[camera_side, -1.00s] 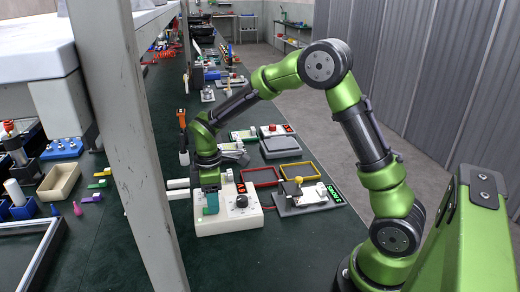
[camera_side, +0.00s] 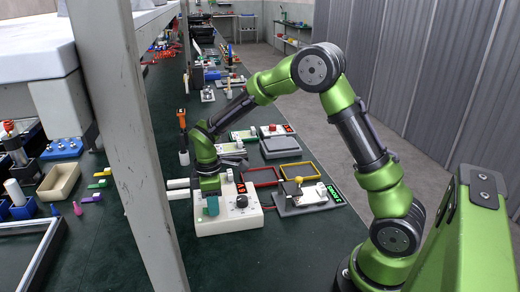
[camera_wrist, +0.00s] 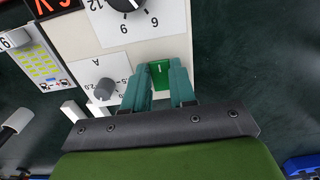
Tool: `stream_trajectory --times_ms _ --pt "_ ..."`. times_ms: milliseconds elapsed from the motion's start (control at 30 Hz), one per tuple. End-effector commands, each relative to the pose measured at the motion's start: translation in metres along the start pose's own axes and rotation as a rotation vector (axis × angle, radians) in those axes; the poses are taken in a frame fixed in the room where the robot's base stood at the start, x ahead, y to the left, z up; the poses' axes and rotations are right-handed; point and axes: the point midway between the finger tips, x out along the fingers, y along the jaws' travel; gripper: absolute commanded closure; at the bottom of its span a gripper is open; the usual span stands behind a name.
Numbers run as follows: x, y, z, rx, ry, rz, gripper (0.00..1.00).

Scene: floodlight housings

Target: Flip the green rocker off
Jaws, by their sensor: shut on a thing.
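The green rocker (camera_wrist: 160,72), with a small white line on it, sits at the edge of a white panel on the power supply box (camera_side: 232,222). In the wrist view the teal fingers of my gripper (camera_wrist: 161,76) stand on either side of the rocker and are shut on it. In the side view my gripper (camera_side: 211,206) points down at the near left of the box's top. There the fingers hide the rocker. Which way the rocker is tipped I cannot tell.
A black dial (camera_side: 241,201) and a red lit display (camera_side: 241,187) are on the box. A small grey knob (camera_wrist: 105,88) is left of the fingers in the wrist view. A grey plate with a green display (camera_side: 333,194) lies to the right. A grey post (camera_side: 125,140) stands in front at left.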

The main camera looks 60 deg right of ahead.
Motion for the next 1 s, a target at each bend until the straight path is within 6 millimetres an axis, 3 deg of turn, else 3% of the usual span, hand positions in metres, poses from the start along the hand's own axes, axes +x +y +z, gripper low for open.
stream_trajectory --times_ms 400,733,767,900,1000 --pt "-0.0013 0.0 -0.008 -0.002 -0.237 0.001 1.0" --pt "-0.002 -0.0001 -0.0079 0.0 -0.248 0.001 1.0" --pt "-0.002 -0.0001 -0.0079 0.0 -0.248 0.001 0.72" --pt "-0.002 -0.0001 -0.0079 0.0 -0.248 0.001 0.5" --pt "-0.0019 -0.0001 -0.0078 0.0 -0.248 0.001 0.49"
